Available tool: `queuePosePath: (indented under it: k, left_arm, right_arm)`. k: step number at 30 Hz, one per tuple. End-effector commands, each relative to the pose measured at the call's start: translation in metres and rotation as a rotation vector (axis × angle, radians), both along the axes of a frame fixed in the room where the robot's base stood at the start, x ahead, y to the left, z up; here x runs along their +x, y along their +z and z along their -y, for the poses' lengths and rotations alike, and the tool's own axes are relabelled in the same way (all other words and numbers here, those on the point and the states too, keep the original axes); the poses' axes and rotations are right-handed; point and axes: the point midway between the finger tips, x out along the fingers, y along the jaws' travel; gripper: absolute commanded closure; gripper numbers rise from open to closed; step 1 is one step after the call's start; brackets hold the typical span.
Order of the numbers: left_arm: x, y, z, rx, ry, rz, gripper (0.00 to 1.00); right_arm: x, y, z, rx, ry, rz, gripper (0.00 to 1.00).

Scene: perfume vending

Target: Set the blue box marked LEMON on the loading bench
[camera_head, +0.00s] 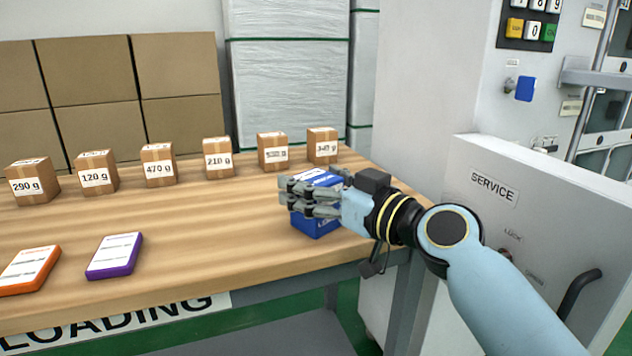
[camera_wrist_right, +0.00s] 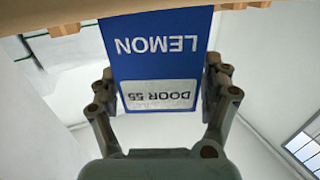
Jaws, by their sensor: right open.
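The blue box (camera_head: 316,224) rests on the wooden loading bench (camera_head: 205,245) near its right end. In the right wrist view the blue box (camera_wrist_right: 155,65) shows LEMON and DOOR 55 upside down. My right gripper (camera_head: 297,195) is at the box, its fingers partly covering it in the head view. In the wrist view the right gripper (camera_wrist_right: 160,80) is open, with one finger on each side of the box. Part of the box is hidden behind the hand. My left gripper is not in view.
Several brown cartons with gram labels, such as the 210 g carton (camera_head: 218,160), line the back of the bench. An orange box (camera_head: 28,270) and a purple box (camera_head: 115,256) lie at the front left. A white SERVICE panel (camera_head: 500,215) stands to the right.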

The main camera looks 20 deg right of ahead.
Motion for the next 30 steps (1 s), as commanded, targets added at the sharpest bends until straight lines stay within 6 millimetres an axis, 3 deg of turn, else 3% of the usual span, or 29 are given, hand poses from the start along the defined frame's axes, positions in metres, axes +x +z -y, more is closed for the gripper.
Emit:
queuePosePath:
  k: [15,21,30]
  left_arm:
    - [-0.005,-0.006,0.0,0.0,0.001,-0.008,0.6]
    - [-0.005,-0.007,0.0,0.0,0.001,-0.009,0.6]
    - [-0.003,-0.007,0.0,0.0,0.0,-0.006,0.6]
  right_arm:
    - [-0.093,-0.001,0.042,-0.005,0.002,-0.002,0.18]
    - [-0.109,0.001,0.049,-0.002,0.002,0.001,0.18]
    - [-0.11,0.002,0.049,0.001,0.001,0.002,0.18]
